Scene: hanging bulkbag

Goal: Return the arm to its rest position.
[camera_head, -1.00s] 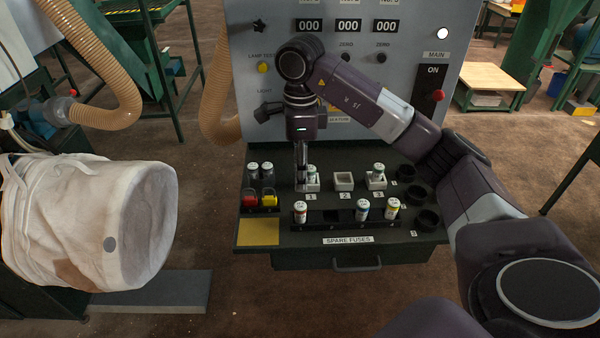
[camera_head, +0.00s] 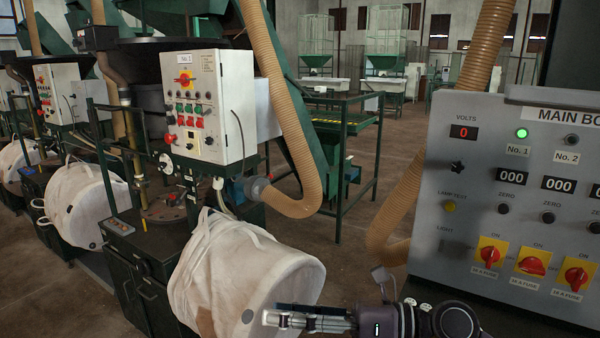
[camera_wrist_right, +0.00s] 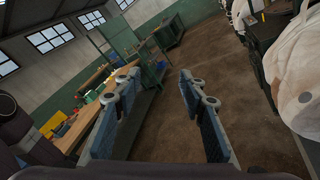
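My right gripper (camera_head: 272,318) shows at the bottom of the head view and points left. It lies in front of the lower part of a white bulk bag (camera_head: 245,270), as seen from the head; whether they touch cannot be told. In the right wrist view its two fingers (camera_wrist_right: 158,88) stand apart with nothing between them. Most of the right arm is out of the head view. My left gripper is not in view.
The main board (camera_head: 480,225) with dials and red switches stands at the right. A white control box (camera_head: 208,108) and a ribbed hose (camera_head: 285,110) are behind the bag. The wrist view shows open brown floor (camera_wrist_right: 205,50) and a wooden bench (camera_wrist_right: 88,115).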

